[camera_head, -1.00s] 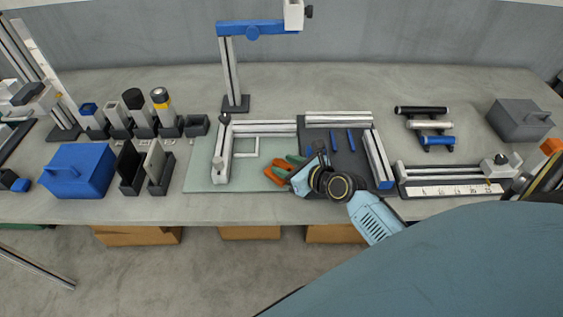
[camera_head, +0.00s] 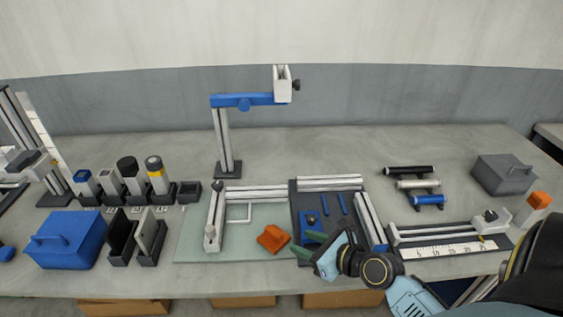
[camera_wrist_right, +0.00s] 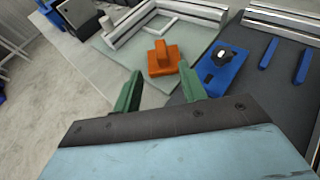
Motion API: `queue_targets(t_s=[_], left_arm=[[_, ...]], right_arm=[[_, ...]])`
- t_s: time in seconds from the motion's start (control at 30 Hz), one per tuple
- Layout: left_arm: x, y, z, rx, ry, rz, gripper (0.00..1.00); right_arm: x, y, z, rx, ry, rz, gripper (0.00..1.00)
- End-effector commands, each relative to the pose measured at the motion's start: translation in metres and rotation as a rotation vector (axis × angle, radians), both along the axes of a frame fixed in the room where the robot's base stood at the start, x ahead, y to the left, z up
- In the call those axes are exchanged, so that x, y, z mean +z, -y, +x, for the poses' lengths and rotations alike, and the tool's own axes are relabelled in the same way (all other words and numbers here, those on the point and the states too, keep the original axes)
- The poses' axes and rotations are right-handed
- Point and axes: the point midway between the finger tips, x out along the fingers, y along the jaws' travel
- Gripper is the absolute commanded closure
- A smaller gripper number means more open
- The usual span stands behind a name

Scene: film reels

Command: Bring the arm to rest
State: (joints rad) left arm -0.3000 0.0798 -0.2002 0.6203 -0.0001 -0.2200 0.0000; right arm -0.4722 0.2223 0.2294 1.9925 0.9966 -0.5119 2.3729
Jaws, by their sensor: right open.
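My right gripper (camera_head: 308,246) is open and empty. Its two green fingers also show in the wrist view (camera_wrist_right: 160,88), spread apart with nothing between them. It is over the front of the dark mat (camera_head: 301,209), low near the table. An orange block (camera_head: 273,238) with a raised grip stands on the pale green mat (camera_head: 205,249), to the left of the fingers and apart from them; the wrist view shows it too (camera_wrist_right: 163,62). My left gripper is not in view.
White rails frame both mats. A blue lidded box (camera_head: 66,240) stands left. A ruler fixture (camera_head: 450,250) lies right. A tall stand (camera_head: 226,140) rises behind.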

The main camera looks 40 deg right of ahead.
Motion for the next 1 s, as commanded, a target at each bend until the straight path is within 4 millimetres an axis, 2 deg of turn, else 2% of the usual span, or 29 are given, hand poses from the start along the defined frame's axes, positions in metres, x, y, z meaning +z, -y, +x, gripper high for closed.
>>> queue_targets(t_s=[0.23, 0.37, 0.6, 0.7, 0.87, 1.0], left_arm=[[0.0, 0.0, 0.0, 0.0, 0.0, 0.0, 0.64], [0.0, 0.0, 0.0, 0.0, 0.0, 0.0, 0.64], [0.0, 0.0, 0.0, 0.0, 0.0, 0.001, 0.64], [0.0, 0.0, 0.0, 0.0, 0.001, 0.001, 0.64], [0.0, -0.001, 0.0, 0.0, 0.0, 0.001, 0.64], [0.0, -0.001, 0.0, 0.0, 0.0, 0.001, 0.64]], right_arm=[[0.0, -0.002, 0.0, 0.011, 0.0, -0.015, 0.58], [-0.003, -0.017, -0.006, 0.116, -0.005, -0.158, 0.58], [-0.015, -0.07, -0.037, 0.588, 0.018, -0.756, 0.58], [-0.02, -0.085, -0.054, 0.812, 0.044, -1.012, 0.58], [-0.022, -0.101, -0.08, 1.178, 0.108, -1.388, 0.58], [-0.021, -0.105, -0.104, 1.505, 0.175, -1.667, 0.58]])
